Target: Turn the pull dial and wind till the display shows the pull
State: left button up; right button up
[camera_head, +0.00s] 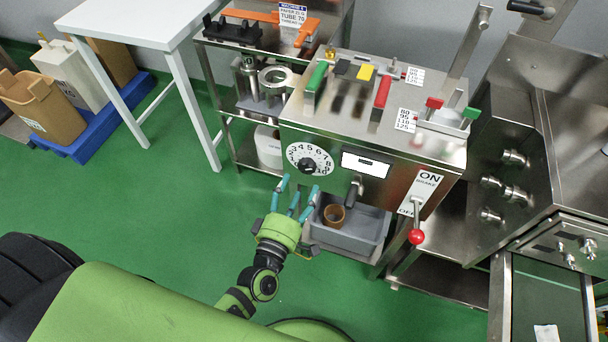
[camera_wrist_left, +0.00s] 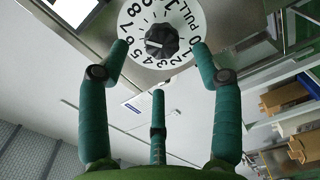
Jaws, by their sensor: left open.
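The pull dial (camera_head: 307,163) is a white numbered disc with a black knob, on the front of the steel machine. It fills the top of the left wrist view (camera_wrist_left: 162,40), upside down. In the wrist view two fingers flank the knob with a gap, and the third is below. My right gripper is not in view.
A lever with a red ball (camera_head: 416,236) hangs by the ON/OFF brake plate. A grey bin (camera_head: 349,226) with a brown ring sits under the machine.

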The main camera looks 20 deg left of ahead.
pick_arm(q)
jog(key=s, duration=0.6)
dwell(0.4)
